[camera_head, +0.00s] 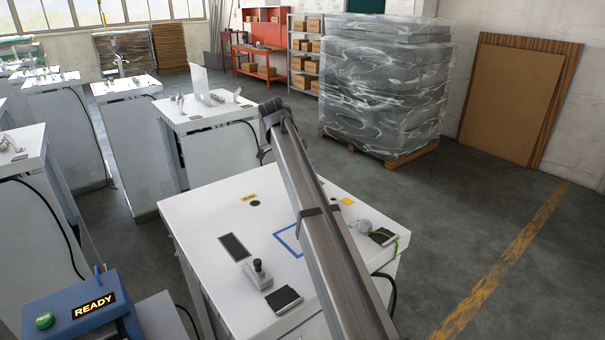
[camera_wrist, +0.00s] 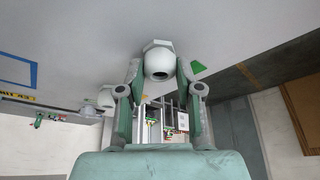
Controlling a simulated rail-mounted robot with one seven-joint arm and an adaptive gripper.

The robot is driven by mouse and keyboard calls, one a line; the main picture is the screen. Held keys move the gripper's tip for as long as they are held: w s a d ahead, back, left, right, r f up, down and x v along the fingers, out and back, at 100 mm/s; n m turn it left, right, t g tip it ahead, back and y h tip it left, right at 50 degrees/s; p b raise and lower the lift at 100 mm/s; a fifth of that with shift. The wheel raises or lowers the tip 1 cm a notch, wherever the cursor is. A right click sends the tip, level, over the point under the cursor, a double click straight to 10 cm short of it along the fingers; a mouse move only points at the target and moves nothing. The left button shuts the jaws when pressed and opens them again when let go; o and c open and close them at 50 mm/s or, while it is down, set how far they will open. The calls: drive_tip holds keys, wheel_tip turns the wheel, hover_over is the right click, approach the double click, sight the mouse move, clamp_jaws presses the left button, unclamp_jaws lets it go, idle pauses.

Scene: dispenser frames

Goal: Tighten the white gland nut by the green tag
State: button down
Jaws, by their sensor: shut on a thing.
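The white gland nut (camera_wrist: 158,63), a rounded piece with a dark opening, sits on the light cabinet surface in the wrist view. The green tag (camera_wrist: 198,67) lies right beside it, to its right. My gripper (camera_wrist: 160,78) is shut on this nut, one finger on each side. A second white fitting (camera_wrist: 106,98) shows beyond the left finger, partly covered by it.
A black joystick (camera_head: 259,274) and dark pads stand on the cabinet top, beside a blue outline (camera_head: 287,240). A blue box (camera_head: 88,307) reading READY is at lower left. Other white cabinets stand at left.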

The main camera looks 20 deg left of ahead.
idle(0.3)
drive_tip(key=c, duration=0.8)
unclamp_jaws()
drive_tip(key=shift+o, duration=0.2)
drive_tip(key=b, duration=0.2)
drive_tip(key=shift+f+n+b, duration=0.3)
drive_tip(key=shift+n, duration=0.1)
